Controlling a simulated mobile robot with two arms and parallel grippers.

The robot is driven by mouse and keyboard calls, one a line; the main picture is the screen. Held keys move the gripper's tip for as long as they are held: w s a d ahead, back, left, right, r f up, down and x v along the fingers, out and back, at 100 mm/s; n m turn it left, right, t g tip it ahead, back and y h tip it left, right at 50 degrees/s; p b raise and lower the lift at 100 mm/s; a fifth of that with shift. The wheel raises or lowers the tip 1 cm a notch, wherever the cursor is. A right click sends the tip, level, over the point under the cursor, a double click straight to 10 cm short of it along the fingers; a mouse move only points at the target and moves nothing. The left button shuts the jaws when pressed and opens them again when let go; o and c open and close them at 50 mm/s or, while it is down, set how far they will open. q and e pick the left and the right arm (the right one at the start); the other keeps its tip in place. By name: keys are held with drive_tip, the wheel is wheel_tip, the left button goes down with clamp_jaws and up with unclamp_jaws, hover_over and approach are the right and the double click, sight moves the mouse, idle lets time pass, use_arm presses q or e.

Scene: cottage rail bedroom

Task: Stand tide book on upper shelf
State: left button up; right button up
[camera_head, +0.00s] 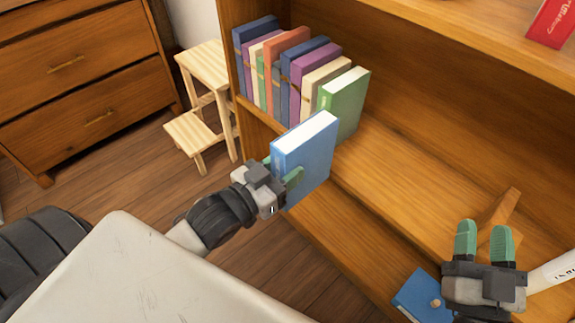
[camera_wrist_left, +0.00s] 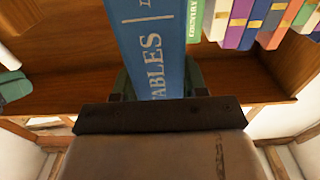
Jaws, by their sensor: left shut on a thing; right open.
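The tide book (camera_head: 303,158) is blue with white pages and stands upright in my left gripper (camera_head: 281,171). Its spine, lettered "TABLES", fills the middle of the left wrist view (camera_wrist_left: 152,45). The left gripper is shut on it, in front of the upper shelf (camera_head: 400,170) and just before the right end of the book row. A green book (camera_head: 345,98) is the last of that row; its spine also shows in the left wrist view (camera_wrist_left: 195,20). My right gripper (camera_head: 483,236) is open and empty at the lower right.
Several upright books (camera_head: 272,68) fill the shelf's left end. A wooden triangular piece (camera_head: 503,212) stands at right, partly behind the right gripper. A blue object (camera_head: 418,296) lies below it. A red box (camera_head: 551,22) sits higher up. The shelf middle is bare.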

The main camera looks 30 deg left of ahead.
drive_tip(key=shift+s+d+r+t, duration=0.1)
drive_tip(key=shift+s+r+t, duration=0.2)
drive_tip(key=shift+r, duration=0.15)
drive_tip(key=shift+w+f, duration=0.1)
drive_tip(key=shift+f, duration=0.05)
